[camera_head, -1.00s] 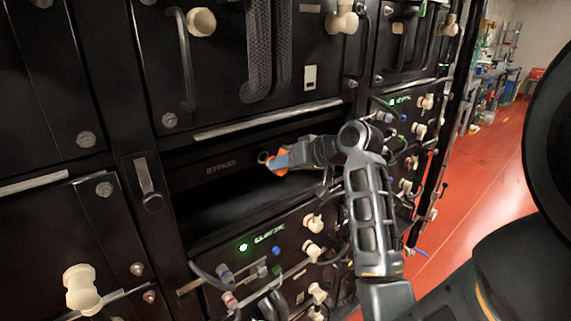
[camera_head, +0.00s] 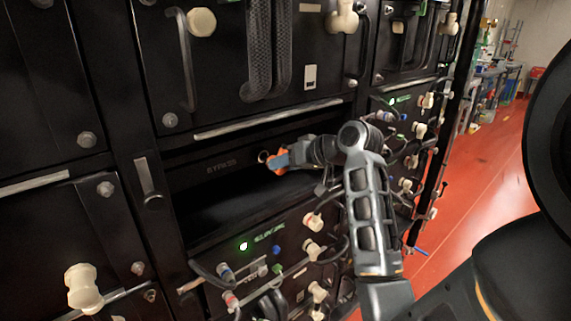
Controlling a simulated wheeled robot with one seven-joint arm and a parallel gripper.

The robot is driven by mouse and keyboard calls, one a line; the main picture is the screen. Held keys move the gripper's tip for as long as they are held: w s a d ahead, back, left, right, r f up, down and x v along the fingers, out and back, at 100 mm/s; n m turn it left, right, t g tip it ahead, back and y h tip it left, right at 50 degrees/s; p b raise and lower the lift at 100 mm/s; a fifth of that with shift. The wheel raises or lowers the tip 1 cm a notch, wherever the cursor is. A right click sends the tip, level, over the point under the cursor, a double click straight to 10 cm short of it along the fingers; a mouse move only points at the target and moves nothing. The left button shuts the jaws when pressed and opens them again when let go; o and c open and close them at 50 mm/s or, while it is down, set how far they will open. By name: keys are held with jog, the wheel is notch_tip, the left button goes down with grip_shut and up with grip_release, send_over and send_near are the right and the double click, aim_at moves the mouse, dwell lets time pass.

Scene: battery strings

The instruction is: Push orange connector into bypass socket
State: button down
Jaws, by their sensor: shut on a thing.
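The orange connector (camera_head: 275,163) is held in my gripper (camera_head: 281,159), inside the open bay of the dark rack. My gripper is shut on it, and only part of the orange body shows around the blue-grey fingertips. The bypass socket (camera_head: 263,156) is a small ring on the dark panel marked BYPASS (camera_head: 221,167), just left of the connector. The connector is at the socket's right edge in the picture. I cannot tell whether the two touch or whether the connector is in the socket.
Below the bay, a module (camera_head: 262,257) carries a green light, cream knobs and cables. A module with a handle and braided hoses (camera_head: 259,50) is above. Cream knobs stick out along the rack's right side. Red floor (camera_head: 480,190) is clear at the right.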

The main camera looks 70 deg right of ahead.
jog(key=shift+w+d, duration=0.5)
jog(key=shift+w, duration=0.25)
jog(key=shift+w+d, duration=0.45)
jog(key=shift+w, duration=0.25)
dwell(0.3)
jog(key=c, duration=0.6)
grip_release()
jog(key=shift+b+v, duration=0.55)
jog(key=shift+v, duration=3.35)
jog(key=shift+a, duration=0.1)
